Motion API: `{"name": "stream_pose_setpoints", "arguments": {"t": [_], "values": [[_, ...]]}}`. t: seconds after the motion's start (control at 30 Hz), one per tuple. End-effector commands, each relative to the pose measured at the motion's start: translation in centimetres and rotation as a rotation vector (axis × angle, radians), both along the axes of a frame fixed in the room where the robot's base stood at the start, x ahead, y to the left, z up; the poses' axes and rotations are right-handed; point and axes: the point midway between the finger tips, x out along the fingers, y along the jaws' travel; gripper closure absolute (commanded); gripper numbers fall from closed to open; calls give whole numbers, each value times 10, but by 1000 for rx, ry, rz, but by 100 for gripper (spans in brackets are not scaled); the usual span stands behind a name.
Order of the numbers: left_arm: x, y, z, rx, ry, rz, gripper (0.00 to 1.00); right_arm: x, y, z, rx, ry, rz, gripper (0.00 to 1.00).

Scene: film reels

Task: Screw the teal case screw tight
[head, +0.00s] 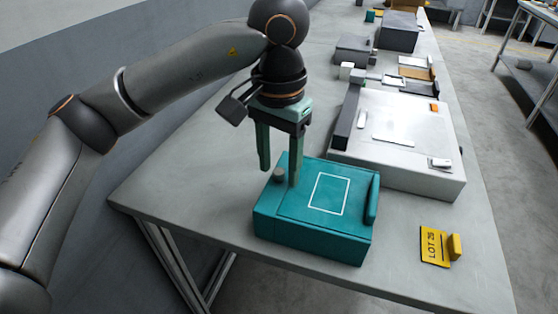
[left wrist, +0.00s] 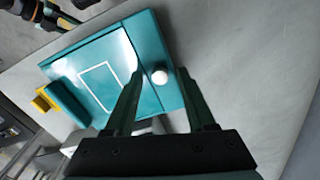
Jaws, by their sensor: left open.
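The teal case (head: 318,245) lies flat near the front edge of the table, with a white rectangle outline on its lid and a handle on its right side. The case screw (head: 279,174) is a small grey knob at the lid's left corner. Contact cannot be told. My right gripper is not in view.
A yellow LOT 25 sign (head: 436,246) stands right of the case. A large pale flat case (head: 410,140) lies just behind it. Grey boxes (head: 398,32) stand farther back. The table (head: 185,180) is clear to the left of the teal case.

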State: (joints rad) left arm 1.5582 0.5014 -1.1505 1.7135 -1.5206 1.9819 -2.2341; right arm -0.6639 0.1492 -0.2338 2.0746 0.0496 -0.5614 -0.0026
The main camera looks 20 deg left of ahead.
Motion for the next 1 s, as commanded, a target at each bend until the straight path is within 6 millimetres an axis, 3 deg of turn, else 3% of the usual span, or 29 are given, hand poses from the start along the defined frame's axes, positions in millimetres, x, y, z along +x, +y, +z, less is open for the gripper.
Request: {"name": "stream_pose_setpoints", "arguments": {"t": [0.27,0.7,1.0], "values": [[0,0,8,1,-1,1,45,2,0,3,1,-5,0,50],[0,0,98,1,-4,2,45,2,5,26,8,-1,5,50],[0,0,125,0,0,1,45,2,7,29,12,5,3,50]]}}
